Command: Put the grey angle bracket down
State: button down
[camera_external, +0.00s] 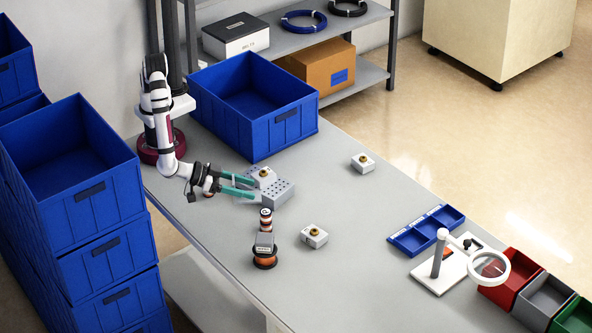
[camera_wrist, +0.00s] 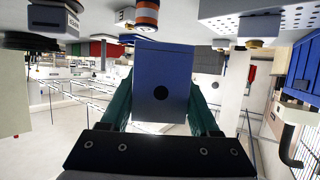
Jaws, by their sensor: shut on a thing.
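The grey angle bracket fills the middle of the wrist view as a blue-grey plate (camera_wrist: 165,70) with one dark round hole. My gripper's green fingers (camera_wrist: 160,98) stand on both sides of it and are shut on it. In the external view my gripper (camera_external: 243,187) is level, pointing right, just left of a grey perforated block (camera_external: 277,196). The bracket is hard to make out there between the fingers. I cannot tell whether it touches anything below.
Small white boxes with brass knobs stand at the block (camera_external: 264,177), at the right (camera_external: 363,165) and in front (camera_external: 314,239). An orange-and-black stack (camera_external: 265,243) stands close in front. A blue bin (camera_external: 262,130) is behind.

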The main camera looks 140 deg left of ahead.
jog(key=s+d+m+t+h, duration=0.1)
jog(key=d+m+t+h, duration=0.1)
jog(key=d, duration=0.5)
notch_tip(320, 180, down, 10)
jog(key=shift+s+d+f, duration=0.1)
jog(key=shift+c, duration=0.6)
grip_release()
jog(key=shift+f, duration=0.15)
jog(key=shift+s+d+r, duration=0.2)
jog(key=shift+d+r, duration=0.05)
jog(key=shift+r, duration=0.05)
jog(key=v, duration=0.7)
